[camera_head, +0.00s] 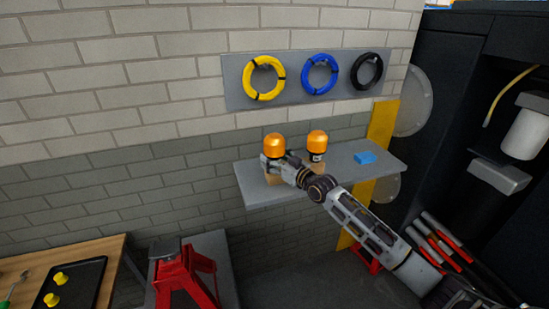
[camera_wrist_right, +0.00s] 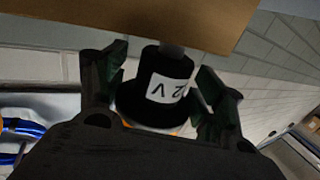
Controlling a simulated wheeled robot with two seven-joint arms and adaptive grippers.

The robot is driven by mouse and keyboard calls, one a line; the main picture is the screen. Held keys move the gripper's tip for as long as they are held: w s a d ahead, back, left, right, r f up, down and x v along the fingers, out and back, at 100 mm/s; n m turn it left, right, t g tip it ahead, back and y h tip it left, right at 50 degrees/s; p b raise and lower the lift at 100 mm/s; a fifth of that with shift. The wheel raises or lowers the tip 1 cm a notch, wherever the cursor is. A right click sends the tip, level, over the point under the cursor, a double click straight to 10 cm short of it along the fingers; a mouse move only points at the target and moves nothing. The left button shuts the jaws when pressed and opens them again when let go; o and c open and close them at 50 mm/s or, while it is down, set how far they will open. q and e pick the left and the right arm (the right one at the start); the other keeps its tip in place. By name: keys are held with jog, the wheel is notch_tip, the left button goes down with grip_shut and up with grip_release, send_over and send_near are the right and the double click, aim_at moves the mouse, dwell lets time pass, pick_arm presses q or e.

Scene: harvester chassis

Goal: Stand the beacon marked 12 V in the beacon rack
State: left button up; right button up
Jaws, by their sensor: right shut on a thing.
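The beacon marked 12 V has an orange dome (camera_head: 274,145) and a black base. In the right wrist view its base (camera_wrist_right: 150,105) has a white label, upside down, reading "2 V" with its edge turned away. My right gripper (camera_head: 272,162) is shut on this base, with one finger on each side (camera_wrist_right: 160,95). The beacon is upright at the left part of the wooden beacon rack (camera_head: 300,171). A grey peg (camera_wrist_right: 172,50) shows between the base and the rack's board (camera_wrist_right: 120,18); how far it enters the base is hidden. My left gripper is not in view.
A second orange beacon (camera_head: 317,140) with a white label stands at the rack's right. A blue block (camera_head: 365,157) lies on the grey shelf (camera_head: 390,168). Yellow, blue and black coils (camera_head: 264,92) hang above. A red stand (camera_head: 182,275) is below left.

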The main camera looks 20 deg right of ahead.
jog(key=shift+f, duration=0.45)
jog(key=shift+b, duration=0.3)
jog(key=o, duration=1.5)
jog(key=shift+c, duration=0.2)
jog(key=shift+f, duration=0.1)
jog(key=shift+f, duration=0.1)
jog(key=v, duration=1.2)
